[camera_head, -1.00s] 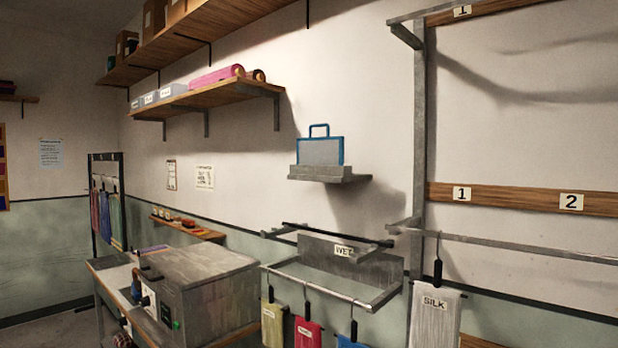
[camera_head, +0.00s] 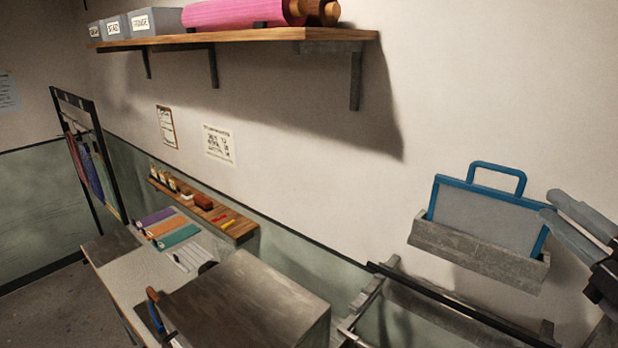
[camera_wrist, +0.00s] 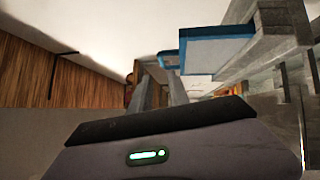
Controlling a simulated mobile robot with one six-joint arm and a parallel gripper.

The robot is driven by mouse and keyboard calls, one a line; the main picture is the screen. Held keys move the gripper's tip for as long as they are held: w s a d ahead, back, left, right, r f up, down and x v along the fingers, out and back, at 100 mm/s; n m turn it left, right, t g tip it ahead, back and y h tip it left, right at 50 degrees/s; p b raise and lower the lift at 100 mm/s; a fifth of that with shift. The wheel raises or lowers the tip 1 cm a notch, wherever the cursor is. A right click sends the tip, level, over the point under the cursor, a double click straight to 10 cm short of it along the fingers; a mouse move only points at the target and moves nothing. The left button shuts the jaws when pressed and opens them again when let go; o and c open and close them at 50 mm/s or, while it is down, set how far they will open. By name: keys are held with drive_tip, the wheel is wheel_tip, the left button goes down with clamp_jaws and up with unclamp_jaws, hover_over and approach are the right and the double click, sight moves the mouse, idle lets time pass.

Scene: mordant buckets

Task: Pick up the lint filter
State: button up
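The lint filter (camera_head: 487,216) is a grey panel in a blue frame with a blue loop handle on top. It stands upright in a grey holder (camera_head: 470,254) on the wall, at the right of the head view. The filter's blue frame (camera_wrist: 218,50) also shows in the wrist view, right of the fingers. My gripper (camera_head: 548,205) comes in from the right edge, just right of the filter in the picture. Its two fingers (camera_wrist: 159,84) stand apart with nothing between them. I cannot tell the exact depth between fingertips and handle.
A wooden shelf (camera_head: 235,38) with grey boxes and a pink roll juts out at upper left. A metal machine (camera_head: 245,305) and a work table (camera_head: 135,275) stand below. A dark rail (camera_head: 455,303) runs under the holder. The wall around the handle is clear.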

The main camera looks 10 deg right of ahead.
sight(492, 167)
drive_tip(key=w, duration=0.5)
drive_tip(key=w+a+p, duration=0.1)
drive_tip(key=w, duration=0.2)
drive_tip(key=shift+r, duration=0.35)
drive_tip(key=shift+w+r, duration=0.15)
drive_tip(key=shift+w, duration=0.1)
drive_tip(key=w+p, duration=0.1)
drive_tip(key=w, duration=0.4)
drive_tip(key=shift+r, duration=0.1)
drive_tip(key=shift+s+r, duration=0.1)
drive_tip(key=shift+s, duration=0.2)
drive_tip(key=shift+c, duration=0.6)
clamp_jaws()
drive_tip(key=shift+w, duration=0.15)
